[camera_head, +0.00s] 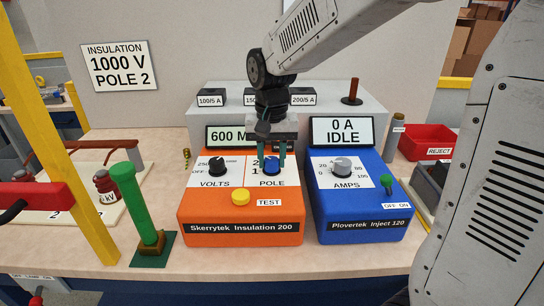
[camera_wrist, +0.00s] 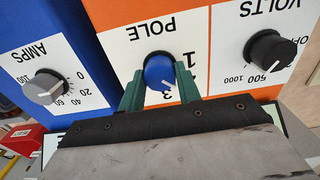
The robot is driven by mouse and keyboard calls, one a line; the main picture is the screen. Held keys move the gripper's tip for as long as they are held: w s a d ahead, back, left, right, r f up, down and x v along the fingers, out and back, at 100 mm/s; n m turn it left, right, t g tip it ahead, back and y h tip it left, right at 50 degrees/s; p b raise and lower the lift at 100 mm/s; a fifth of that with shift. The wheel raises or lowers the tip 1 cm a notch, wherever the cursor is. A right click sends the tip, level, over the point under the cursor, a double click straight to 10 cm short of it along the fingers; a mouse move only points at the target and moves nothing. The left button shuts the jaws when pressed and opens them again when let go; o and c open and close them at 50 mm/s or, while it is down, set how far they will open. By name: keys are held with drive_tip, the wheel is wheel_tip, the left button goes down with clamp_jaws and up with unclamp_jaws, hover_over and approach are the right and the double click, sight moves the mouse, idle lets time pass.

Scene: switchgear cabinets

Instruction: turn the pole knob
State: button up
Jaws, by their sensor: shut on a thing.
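The pole knob (camera_wrist: 159,71) is blue with a white pointer line and sits on the white POLE dial of the orange Skerrytek Insulation 200 box (camera_head: 240,212). In the head view the blue knob (camera_head: 271,166) shows between the green fingers. My gripper (camera_head: 271,163) reaches down from above with one finger on each side of the knob. In the wrist view my gripper (camera_wrist: 159,85) is shut on the knob. The pointer line runs toward the lower right in the wrist view, near the 3. A sign (camera_head: 118,66) reads INSULATION 1000 V POLE 2.
The black VOLTS knob (camera_head: 217,166) and yellow TEST button (camera_head: 240,197) are close by on the orange box. The blue Plovertek box (camera_head: 365,205) stands right, with a grey AMPS knob (camera_head: 341,167). A green post (camera_head: 137,205) stands left. A red REJECT bin (camera_head: 428,141) is far right.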

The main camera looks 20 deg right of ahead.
sight(272, 160)
idle(0.4)
drive_tip(key=o, duration=1)
drive_tip(key=shift+c, duration=0.2)
wheel_tip(272, 160, up, 8)
drive_tip(key=shift+f, duration=0.1)
drive_tip(key=s+d+f+n, duration=0.1)
drive_tip(key=s+n, duration=0.1)
drive_tip(key=s, duration=1)
drive_tip(key=s+d+f+n+t, duration=0.1)
drive_tip(key=s+d+f+n, duration=0.1)
drive_tip(key=s, duration=1)
